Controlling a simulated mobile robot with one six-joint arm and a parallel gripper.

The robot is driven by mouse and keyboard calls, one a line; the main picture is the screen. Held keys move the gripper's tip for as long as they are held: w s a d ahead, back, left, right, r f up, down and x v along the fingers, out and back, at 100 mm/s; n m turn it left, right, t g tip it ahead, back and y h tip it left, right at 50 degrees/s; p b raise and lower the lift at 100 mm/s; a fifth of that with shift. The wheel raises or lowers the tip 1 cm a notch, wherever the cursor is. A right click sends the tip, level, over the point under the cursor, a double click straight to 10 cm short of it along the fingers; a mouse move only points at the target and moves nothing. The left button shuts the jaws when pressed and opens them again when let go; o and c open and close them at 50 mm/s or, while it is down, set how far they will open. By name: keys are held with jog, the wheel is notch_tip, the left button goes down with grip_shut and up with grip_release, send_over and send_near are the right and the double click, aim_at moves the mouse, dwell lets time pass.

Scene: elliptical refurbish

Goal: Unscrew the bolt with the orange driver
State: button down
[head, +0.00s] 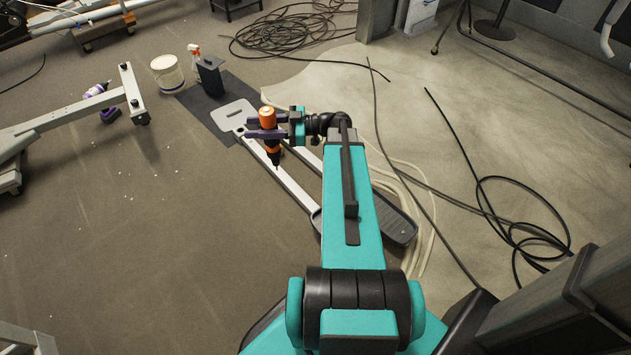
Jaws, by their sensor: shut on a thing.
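The orange driver (268,119) is in my gripper (264,134), near the middle of the head view. It has an orange top, a dark lower body and a thin bit pointing down. The purple fingers of my gripper are shut around it. The driver is upright, with its tip in front of a light grey bar of the elliptical frame (285,185). I cannot tell whether the tip touches the bar. No bolt can be made out at this size.
A white bucket (166,75), a spray bottle (195,62) and a dark upright box (209,77) stand behind, by a dark mat (190,98). Cables (520,225) lie at right.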

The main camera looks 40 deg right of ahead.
jog(key=s+d+f+b, duration=0.3)
jog(key=f+b, duration=0.3)
jog(key=f, duration=0.2)
jog(key=s+d+f+t+b, duration=0.1)
jog(key=s+d+f+b, duration=0.3)
jog(key=d+f+b, duration=0.2)
jog(key=s+d+f+m+h+b, duration=0.1)
jog(key=s+d+f+b, duration=0.3)
jog(key=f+b, duration=0.3)
notch_tip(320, 180, down, 4)
jog(key=shift+d+r+b, duration=0.1)
jog(key=shift+d+b, duration=0.2)
jog(key=shift+f, duration=0.2)
